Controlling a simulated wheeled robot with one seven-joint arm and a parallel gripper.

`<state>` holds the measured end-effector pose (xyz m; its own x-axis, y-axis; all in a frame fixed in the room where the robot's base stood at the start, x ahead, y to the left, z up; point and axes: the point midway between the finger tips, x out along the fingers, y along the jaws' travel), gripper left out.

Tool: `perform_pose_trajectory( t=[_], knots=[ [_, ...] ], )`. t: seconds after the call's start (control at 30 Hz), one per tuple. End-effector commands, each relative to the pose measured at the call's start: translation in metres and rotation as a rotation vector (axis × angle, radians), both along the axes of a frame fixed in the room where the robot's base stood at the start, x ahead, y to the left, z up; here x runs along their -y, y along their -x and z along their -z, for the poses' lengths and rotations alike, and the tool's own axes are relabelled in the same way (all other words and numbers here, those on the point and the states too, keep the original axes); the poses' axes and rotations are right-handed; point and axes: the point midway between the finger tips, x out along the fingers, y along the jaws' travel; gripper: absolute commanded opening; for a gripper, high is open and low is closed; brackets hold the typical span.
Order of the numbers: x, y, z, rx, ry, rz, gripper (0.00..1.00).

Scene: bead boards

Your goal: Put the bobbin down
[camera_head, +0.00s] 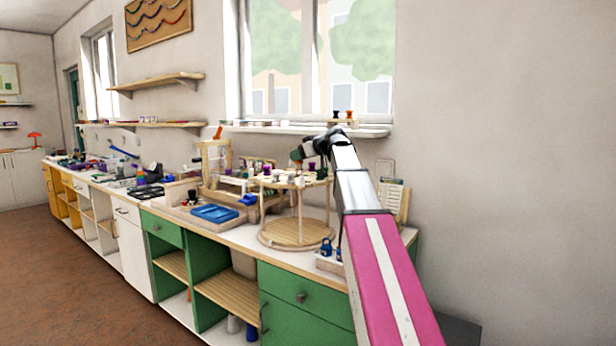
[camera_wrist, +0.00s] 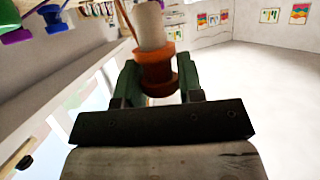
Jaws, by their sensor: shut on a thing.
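The held bobbin shows there only as a small orange bit (camera_head: 296,165) at the fingers. I cannot tell whether the bobbin touches anything.
Small purple and dark bobbins (camera_head: 312,168) stand on the stand's upper tier. A blue tray (camera_head: 214,213) lies left of the stand on the crowded counter. Small items line the window sill (camera_head: 340,130) behind. A wooden rack with a card (camera_head: 394,203) is right of my arm.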

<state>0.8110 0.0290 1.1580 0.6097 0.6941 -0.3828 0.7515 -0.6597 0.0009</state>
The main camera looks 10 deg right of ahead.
Motion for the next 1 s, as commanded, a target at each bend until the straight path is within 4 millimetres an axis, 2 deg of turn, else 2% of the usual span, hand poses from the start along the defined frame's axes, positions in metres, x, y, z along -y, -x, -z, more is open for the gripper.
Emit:
perform_pose_trajectory(
  t=[0.03,0.1,0.3,0.47,0.7,1.0],
  knots=[
    [0.008,0.011,0.008,-0.001,-0.001,0.002,0.07],
    [0.015,0.019,0.015,-0.002,-0.002,0.001,0.07],
    [0.029,0.031,0.026,-0.001,-0.001,0.001,0.07],
    [0.03,0.032,0.033,-0.002,-0.001,0.0,0.07],
    [0.029,0.032,0.063,-0.001,-0.002,0.0,0.07],
    [0.029,0.031,0.066,0.0,-0.001,0.0,0.07]
  ],
)
